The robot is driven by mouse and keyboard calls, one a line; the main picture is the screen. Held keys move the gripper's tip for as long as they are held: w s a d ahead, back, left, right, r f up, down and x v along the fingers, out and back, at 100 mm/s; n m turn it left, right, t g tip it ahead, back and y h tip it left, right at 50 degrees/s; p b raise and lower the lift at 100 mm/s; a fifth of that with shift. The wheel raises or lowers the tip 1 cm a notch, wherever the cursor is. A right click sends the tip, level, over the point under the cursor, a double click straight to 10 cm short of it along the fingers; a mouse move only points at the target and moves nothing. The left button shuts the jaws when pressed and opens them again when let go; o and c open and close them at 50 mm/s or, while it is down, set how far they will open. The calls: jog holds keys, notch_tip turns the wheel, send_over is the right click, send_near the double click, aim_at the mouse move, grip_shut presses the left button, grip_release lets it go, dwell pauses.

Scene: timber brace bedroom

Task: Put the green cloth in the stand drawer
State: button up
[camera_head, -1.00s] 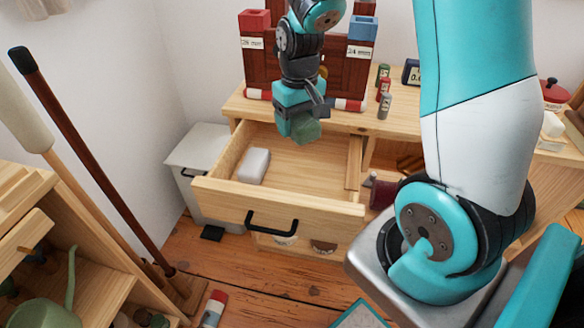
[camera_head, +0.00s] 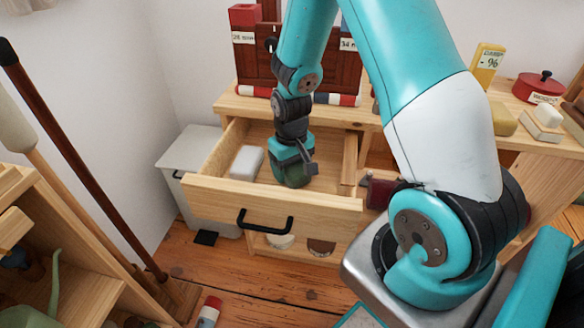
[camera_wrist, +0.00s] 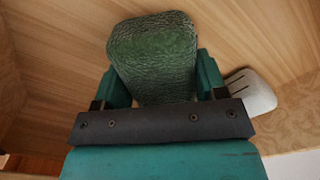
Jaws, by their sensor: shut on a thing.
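The green cloth (camera_wrist: 155,55) shows in the wrist view as a folded, textured block between the two fingers of my gripper (camera_wrist: 155,85). My gripper is shut on it. In the head view my gripper (camera_head: 293,172) points down inside the open stand drawer (camera_head: 330,208), and the cloth (camera_head: 291,179) is mostly hidden by the gripper. I cannot tell whether the cloth touches the drawer floor. The drawer is pulled out, with a black handle (camera_head: 264,222) on its front.
A white block (camera_head: 247,162) lies in the drawer left of my gripper; it also shows in the wrist view (camera_wrist: 250,92). A grey-white cabinet (camera_head: 195,150) stands left of the drawer. A red-lidded pot (camera_head: 540,87) stands on the right tabletop. Long poles (camera_head: 85,165) lean at the left.

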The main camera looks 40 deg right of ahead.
jog(key=shift+f, duration=0.1)
jog(key=o, duration=0.9)
notch_tip(320, 180, up, 12)
jog(key=p, duration=0.3)
jog(key=s+a+r+n+y, duration=0.2)
jog(key=s+a+r+n, duration=0.15)
jog(key=a+r, duration=0.6)
jog(key=s+a+r+n, duration=0.1)
jog(key=s+a, duration=0.2)
jog(key=s, duration=0.1)
jog(key=s+a+r+n+y, duration=0.1)
jog(key=s+a+r+n, duration=0.1)
jog(key=s+a, duration=0.2)
jog(key=s+a+r+n+y, duration=0.1)
jog(key=s+a+n, duration=0.1)
jog(key=s+a, duration=0.2)
jog(key=shift+s+a+r, duration=0.1)
jog(key=shift+s+r, duration=0.1)
jog(key=shift+s, duration=0.3)
jog(key=shift+s+a+r, duration=0.1)
jog(key=shift+s+r, duration=0.1)
jog(key=shift+s, duration=0.25)
